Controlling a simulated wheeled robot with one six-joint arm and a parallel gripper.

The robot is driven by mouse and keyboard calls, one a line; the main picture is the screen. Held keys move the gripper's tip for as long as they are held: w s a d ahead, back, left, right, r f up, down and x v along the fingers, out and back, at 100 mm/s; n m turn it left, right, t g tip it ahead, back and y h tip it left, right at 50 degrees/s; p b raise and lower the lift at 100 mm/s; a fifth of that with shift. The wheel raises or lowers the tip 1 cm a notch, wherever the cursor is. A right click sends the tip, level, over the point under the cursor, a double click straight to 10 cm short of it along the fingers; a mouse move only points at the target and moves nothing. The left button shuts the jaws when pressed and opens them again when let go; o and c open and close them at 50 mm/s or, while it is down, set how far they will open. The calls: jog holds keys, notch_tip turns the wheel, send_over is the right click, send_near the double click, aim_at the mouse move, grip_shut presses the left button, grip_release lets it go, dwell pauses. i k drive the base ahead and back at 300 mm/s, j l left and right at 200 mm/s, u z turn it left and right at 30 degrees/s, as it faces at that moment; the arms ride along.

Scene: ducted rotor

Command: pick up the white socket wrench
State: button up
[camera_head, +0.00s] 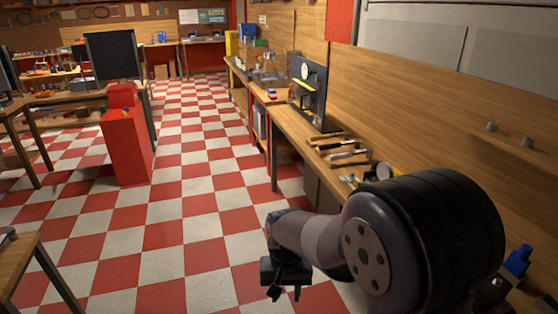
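I cannot make out a white socket wrench for certain. Several hand tools (345,152) lie on the wooden workbench (292,128) along the right wall, too small to tell apart. More small items lie closer, partly hidden behind my arm. My gripper (285,293) hangs over the checkered floor at the bottom centre, left of the bench. Its two dark fingers point down and stand apart, with nothing visible between them.
A red cabinet (127,145) stands left of the aisle. A table corner (18,262) shows at the lower left. A dark upright panel (307,92) stands on the bench. A blue-capped item (517,262) is at the lower right. The checkered aisle (190,130) is clear.

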aim_at(369, 152)
jog(key=i+j, duration=0.1)
jog(key=i, duration=1)
jog(key=i+j+z, duration=0.1)
jog(key=i, duration=0.45)
jog(key=i+j+z, duration=0.1)
jog(key=i+z, duration=0.2)
jog(key=z, duration=0.15)
jog(key=i+j+z, duration=0.25)
jog(key=z, duration=0.2)
jog(key=i+j+z, duration=0.3)
jog(key=z, duration=0.15)
jog(key=i+j+z, duration=0.15)
jog(key=j+z, duration=0.35)
jog(key=i+j+z, duration=0.1)
jog(key=j+z, duration=0.15)
jog(key=i+j+z, duration=0.1)
jog(key=j+z, duration=0.15)
jog(key=j, duration=0.2)
